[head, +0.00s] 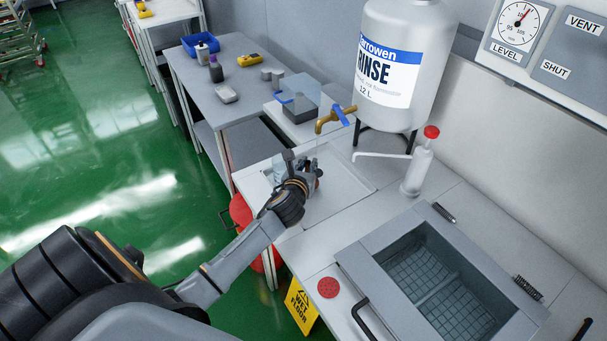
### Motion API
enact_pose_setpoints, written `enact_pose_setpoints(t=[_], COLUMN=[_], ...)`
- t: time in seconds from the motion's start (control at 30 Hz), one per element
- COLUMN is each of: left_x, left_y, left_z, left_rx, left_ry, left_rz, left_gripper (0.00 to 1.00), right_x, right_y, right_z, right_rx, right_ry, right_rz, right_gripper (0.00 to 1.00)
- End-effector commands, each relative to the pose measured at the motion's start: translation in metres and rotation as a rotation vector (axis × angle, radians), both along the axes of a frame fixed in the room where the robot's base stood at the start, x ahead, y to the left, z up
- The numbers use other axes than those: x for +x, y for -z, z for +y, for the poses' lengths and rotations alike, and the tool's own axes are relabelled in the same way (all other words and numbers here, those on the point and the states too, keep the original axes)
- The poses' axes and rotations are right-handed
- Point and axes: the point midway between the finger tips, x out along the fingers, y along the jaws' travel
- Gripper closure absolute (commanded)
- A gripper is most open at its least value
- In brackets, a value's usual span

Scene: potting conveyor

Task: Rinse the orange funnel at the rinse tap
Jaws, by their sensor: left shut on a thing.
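My left gripper (303,168) is low over the shallow white rinse tray (345,190), just below the brass rinse tap (333,119). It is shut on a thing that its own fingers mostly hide. A small reddish-orange bit (318,173) shows at the fingers and fits the orange funnel, but its shape cannot be made out. The tap has a blue lever and comes from the big white RINSE tank (401,60). A thin pale line, perhaps water, hangs below the spout towards the gripper. My right gripper is not in view.
A white pump bottle with a red top (418,168) stands right of the tray. A grey basin with a grid (366,262) is at the front right. A red round disc (328,287) lies on the counter. A yellow wet floor sign (301,306) stands below the counter's edge.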

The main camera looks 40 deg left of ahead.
Motion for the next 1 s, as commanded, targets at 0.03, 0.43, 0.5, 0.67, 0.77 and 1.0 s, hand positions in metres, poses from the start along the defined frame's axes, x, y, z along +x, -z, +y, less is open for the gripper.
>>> enact_pose_setpoints(t=[0.03, 0.43, 0.5, 0.67, 0.77, 1.0], left_x=[0.006, 0.044, 0.049, 0.058, 0.061, 0.063], left_y=[0.005, 0.009, 0.01, 0.012, 0.013, 0.012], left_z=[0.001, 0.008, 0.009, 0.01, 0.011, 0.011], left_rx=[-0.001, 0.0, -0.001, 0.0, 0.0, 0.0], left_ry=[0.0, 0.0, 0.0, 0.0, -0.001, -0.001], left_rz=[-0.001, -0.001, -0.001, -0.001, 0.0, -0.001], left_gripper=[1.0, 1.0, 1.0, 1.0, 1.0, 1.0], right_x=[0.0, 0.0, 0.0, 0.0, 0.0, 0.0], right_y=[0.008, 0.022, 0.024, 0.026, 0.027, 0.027], right_z=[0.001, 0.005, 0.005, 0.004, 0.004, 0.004], right_rx=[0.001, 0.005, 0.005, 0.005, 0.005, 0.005], right_ry=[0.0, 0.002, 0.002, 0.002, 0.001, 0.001], right_rz=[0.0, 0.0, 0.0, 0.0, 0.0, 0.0], right_gripper=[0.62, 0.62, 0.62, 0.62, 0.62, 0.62])
